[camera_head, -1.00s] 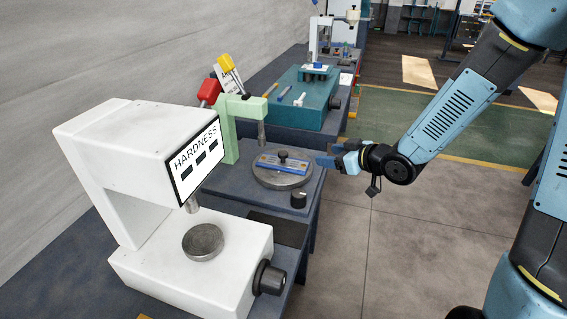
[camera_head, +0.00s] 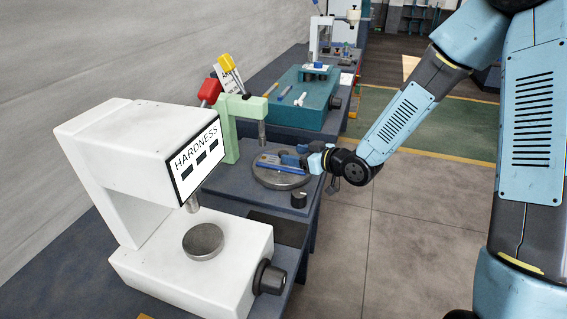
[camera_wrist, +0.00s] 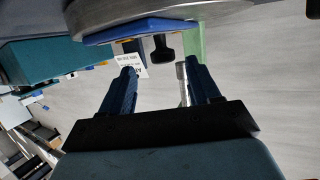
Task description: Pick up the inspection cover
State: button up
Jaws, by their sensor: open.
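The inspection cover appears to be the blue plate (camera_head: 268,162) with a black knob, lying on a round grey disc (camera_head: 270,181). In the wrist view, which looks upside down, the blue plate (camera_wrist: 150,30) is at the top and its black knob (camera_wrist: 162,48) hangs below it. My gripper (camera_head: 292,157) is open and comes in from the right over the plate, hiding the knob in the head view. In the wrist view my fingers (camera_wrist: 160,72) spread to either side of the knob's line, with the knob just beyond the tips. Nothing is held.
A green C-shaped frame (camera_head: 235,115) with a grey spindle stands close behind the disc. A white hardness tester (camera_head: 140,150) stands in front left. A black dial (camera_head: 299,199) sits at the near right of the disc. Behind is a teal box (camera_head: 310,100). Open floor lies right.

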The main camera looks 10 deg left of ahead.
aim_at(283, 152)
jog(key=shift+x, duration=2.65)
jog(key=shift+s+r, duration=0.1)
jog(key=shift+s, duration=0.05)
jog(key=shift+a, duration=0.1)
jog(key=shift+c, duration=0.3)
grip_shut()
